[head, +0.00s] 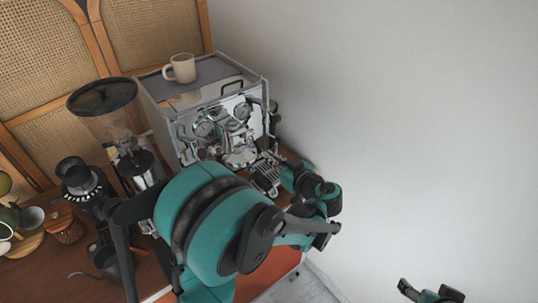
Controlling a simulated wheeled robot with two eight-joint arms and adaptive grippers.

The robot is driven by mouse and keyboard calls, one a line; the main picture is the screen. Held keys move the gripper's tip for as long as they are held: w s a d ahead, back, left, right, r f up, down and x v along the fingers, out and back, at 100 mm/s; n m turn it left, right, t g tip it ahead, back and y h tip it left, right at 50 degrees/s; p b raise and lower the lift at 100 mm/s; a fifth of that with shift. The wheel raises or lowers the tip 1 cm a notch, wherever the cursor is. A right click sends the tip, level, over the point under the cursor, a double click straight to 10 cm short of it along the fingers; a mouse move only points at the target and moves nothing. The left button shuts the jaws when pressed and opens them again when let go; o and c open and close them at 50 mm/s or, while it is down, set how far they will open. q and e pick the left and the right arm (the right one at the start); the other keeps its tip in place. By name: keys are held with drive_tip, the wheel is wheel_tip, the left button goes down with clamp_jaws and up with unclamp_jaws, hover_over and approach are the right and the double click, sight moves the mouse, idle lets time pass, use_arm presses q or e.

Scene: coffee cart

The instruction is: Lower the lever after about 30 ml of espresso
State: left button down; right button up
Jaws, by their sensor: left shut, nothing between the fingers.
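The espresso machine (152,107) is a chrome box at the back of the counter, its front facing me. Its group head (238,152) sits at the middle of the front, below the round gauges. The brew lever is too small to tell apart from the other chrome parts. My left gripper (271,158) is shut and empty by the right part of the machine's front; whether it touches anything cannot be told. Any cup under the spout, and the coffee in it, cannot be made out. My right gripper (430,293) is partly in view at the bottom right, away from the machine.
A beige mug (181,68) stands on top of the machine. A grinder with a dark hopper (103,98) stands left of it. Cups and a wooden pot (66,227) are at the far left. A bare wall (420,120) bounds the right.

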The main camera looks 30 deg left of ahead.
use_arm(q)
drive_tip(key=f+v, duration=0.1)
drive_tip(key=v, duration=0.6)
drive_tip(key=shift+d+p, duration=0.4)
drive_tip(key=shift+p, duration=0.05)
drive_tip(key=shift+s+r, duration=0.15)
drive_tip(key=shift+r, duration=0.05)
